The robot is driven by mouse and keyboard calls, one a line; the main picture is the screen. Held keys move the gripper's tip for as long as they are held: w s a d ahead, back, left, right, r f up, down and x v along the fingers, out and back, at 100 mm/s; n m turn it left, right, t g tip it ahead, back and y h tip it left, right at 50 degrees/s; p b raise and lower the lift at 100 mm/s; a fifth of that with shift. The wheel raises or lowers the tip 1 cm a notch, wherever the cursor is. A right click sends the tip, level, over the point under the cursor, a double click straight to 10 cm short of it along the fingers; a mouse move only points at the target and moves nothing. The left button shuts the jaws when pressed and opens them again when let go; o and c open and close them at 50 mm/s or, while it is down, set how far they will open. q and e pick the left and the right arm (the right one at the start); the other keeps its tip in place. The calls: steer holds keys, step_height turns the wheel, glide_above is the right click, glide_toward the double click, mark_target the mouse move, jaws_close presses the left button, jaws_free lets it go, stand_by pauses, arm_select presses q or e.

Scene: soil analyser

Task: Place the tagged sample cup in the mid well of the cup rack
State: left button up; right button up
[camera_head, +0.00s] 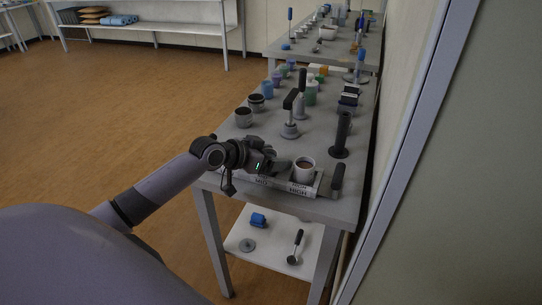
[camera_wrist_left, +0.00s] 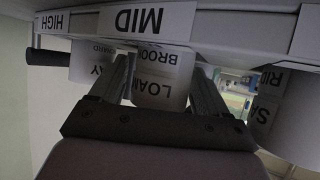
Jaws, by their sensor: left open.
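A white cup labelled LOAM BROOK (camera_wrist_left: 160,88) stands at the MID label of the cup rack (camera_wrist_left: 225,22), in the upside-down left wrist view. My left gripper (camera_wrist_left: 160,68) is open, with one finger on each side of this cup; I cannot tell whether they touch it. In the head view my left gripper (camera_head: 279,167) is over the rack's MID part and hides that cup. A white cup with brown contents (camera_head: 304,168) stands at the HIGH label. A further white cup (camera_wrist_left: 296,112) with a partly cut-off label is at the right of the wrist view. My right gripper is not in view.
A dark upright handle (camera_head: 337,180) is just right of the rack. A black post (camera_head: 342,135) and a grey-based stamp-like tool (camera_head: 290,128) stand behind it. Dark-filled cups (camera_head: 244,117) line the table's left edge. The wall is close on the right.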

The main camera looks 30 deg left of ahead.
arm_select(q)
steer(key=shift+r, duration=0.25)
steer(key=shift+s+a, duration=0.15)
steer(key=shift+s, duration=0.15)
steer(key=p+v, duration=0.1)
steer(key=v, duration=0.8)
steer(key=shift+s+r, duration=0.1)
steer(key=shift+s, duration=0.1)
steer(key=shift+v, duration=0.9)
